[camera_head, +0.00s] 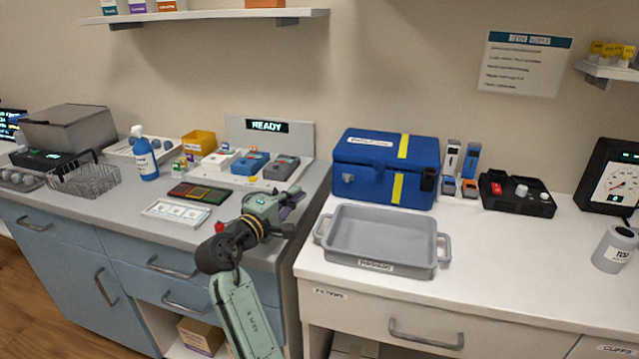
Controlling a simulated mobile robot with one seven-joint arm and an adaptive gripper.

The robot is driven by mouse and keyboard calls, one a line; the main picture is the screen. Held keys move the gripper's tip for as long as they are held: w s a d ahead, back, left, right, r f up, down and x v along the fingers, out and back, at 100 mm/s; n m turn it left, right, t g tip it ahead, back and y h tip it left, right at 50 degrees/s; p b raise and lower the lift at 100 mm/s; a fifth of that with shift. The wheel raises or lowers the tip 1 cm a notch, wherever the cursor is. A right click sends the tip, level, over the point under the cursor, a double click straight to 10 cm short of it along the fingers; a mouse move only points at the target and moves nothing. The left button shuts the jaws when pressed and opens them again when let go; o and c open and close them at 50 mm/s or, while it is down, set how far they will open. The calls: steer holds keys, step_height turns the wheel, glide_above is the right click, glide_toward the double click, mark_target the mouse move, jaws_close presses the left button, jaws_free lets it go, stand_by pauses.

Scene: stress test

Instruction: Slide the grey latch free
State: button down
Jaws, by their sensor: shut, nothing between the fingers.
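A blue case (385,160) with a yellow stripe stands closed at the back of the white counter. A small grey latch (347,178) shows on the left of its front face. A black latch (429,179) is at the right end of the front. The state of the grey latch is too small to tell. My gripper (294,201) is shut and empty, left of the case and apart from it, near the gap between the two counters. My wrist hides part of the left counter's edge.
A grey tray (378,268) with handles lies in front of the case. A module rack (272,181) is behind my gripper. The white counter's right front (520,270) is clear.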

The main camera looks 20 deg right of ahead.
mark_target(345, 175)
steer(key=w+d, duration=0.1)
steer(key=d, duration=0.2)
steer(key=w+d+b, duration=0.1)
steer(key=w+d, duration=0.1)
steer(key=d, duration=0.1)
steer(key=w+d, duration=0.1)
steer(key=d, duration=0.3)
steer(key=shift+w, duration=0.3)
steer(key=shift+s+d, duration=0.2)
steer(key=shift+d, duration=0.05)
steer(key=shift+s+d, duration=0.7)
steer(key=shift+d, duration=0.35)
